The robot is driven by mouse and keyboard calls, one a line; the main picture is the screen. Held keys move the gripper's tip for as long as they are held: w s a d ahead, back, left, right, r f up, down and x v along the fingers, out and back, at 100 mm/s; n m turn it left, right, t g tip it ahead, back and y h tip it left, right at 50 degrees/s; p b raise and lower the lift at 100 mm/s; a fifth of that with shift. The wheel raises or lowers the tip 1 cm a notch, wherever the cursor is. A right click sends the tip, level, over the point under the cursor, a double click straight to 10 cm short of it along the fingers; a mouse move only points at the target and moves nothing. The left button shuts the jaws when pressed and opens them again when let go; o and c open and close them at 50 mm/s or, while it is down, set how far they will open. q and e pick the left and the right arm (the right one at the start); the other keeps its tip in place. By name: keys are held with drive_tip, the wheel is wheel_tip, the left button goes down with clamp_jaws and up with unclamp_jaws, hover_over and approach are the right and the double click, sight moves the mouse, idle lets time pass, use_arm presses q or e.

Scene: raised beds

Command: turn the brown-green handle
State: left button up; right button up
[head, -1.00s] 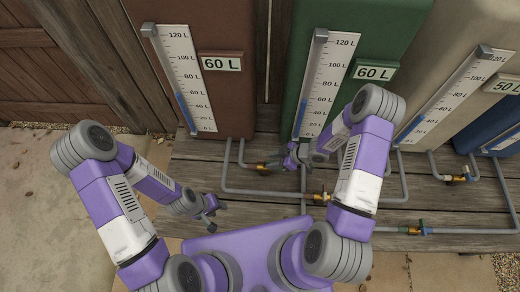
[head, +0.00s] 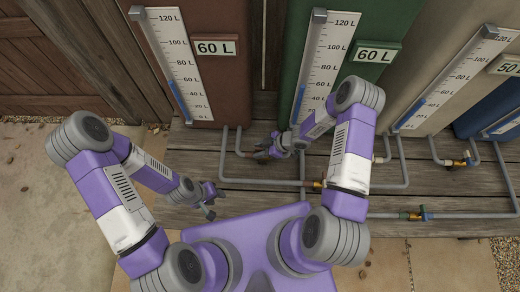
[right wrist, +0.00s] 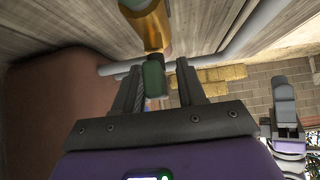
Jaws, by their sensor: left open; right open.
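The brass valve between the brown and green tanks (head: 262,153) is partly covered by my right gripper in the head view. In the right wrist view its brass body (right wrist: 146,24) is at the top, and its dark green handle (right wrist: 153,80) extends between my right gripper's fingers. My right gripper (right wrist: 159,80) is open around the handle, with a gap showing at least on the right side; contact on the left I cannot tell. In the head view my right gripper (head: 268,150) reaches the valve from the right. My left gripper (head: 211,202) is open and empty over the deck's front edge.
The brown tank (head: 216,85) and green tank (head: 385,25) stand behind. Grey pipes (head: 260,184) run over the wooden deck (head: 190,160). Other brass valves sit at the middle (head: 318,184), front right (head: 415,215) and far right (head: 458,163). The paving at left is clear.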

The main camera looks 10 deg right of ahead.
clamp_jaws()
use_arm(q)
drive_tip(key=shift+f, duration=0.1)
